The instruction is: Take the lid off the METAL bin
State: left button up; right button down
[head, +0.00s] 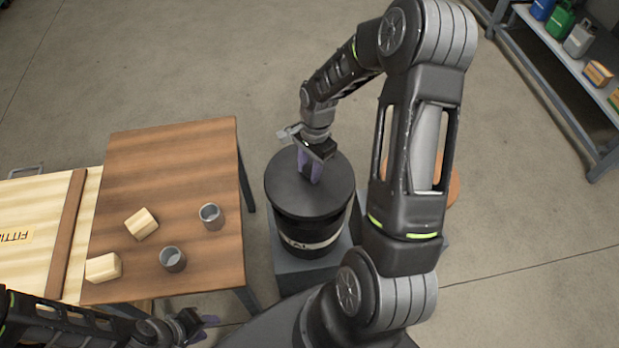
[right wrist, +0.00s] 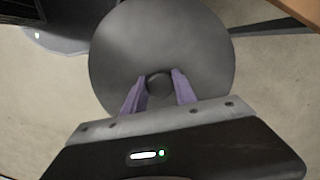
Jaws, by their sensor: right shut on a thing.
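The METAL bin (head: 303,238) is a black drum with a pale label band, partly readable as "AL". It stands on a grey base beside the wooden table. Its dark round lid (head: 290,190) sits on top and looks level; I see no clear gap under it. The lid (right wrist: 160,45) fills the middle of the right wrist view. My right gripper (head: 311,172) is over the lid, its purple fingers on both sides of the round knob (right wrist: 158,86), shut on it. My left gripper (head: 207,328) is low near the table's front edge, away from the bin; its opening is unclear.
The wooden table (head: 160,160) left of the bin holds two grey cups (head: 211,216) (head: 173,260) and two pale wooden blocks (head: 141,224) (head: 103,268). A pale crate (head: 30,215) marked "FITTIN" stands further left. A shelf (head: 570,60) is at upper right. Floor behind the bin is clear.

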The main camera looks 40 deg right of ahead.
jog(key=shift+r, duration=0.85)
jog(key=w+a+r+n, duration=0.1)
jog(key=a+n, duration=0.1)
jog(key=w+a+r+n, duration=0.1)
jog(key=w+a+n, duration=0.1)
jog(key=n, duration=0.1)
jog(key=w+a+r+n, duration=0.2)
jog(key=shift+w+a+n+g+p, duration=0.1)
jog(key=shift+a+n+g+p, duration=0.2)
jog(key=shift+a+g+p, duration=0.1)
jog(key=w+a+r+n+h, duration=0.1)
jog(key=w+a+r+n, duration=0.2)
jog(key=a+r+n, duration=0.2)
jog(key=a+n, duration=0.3)
jog(key=n, duration=0.1)
jog(key=shift+w+a+r+g, duration=0.15)
jog(key=shift+w+a+g, duration=0.15)
jog(key=shift+a, duration=0.1)
jog(key=shift+s, duration=0.1)
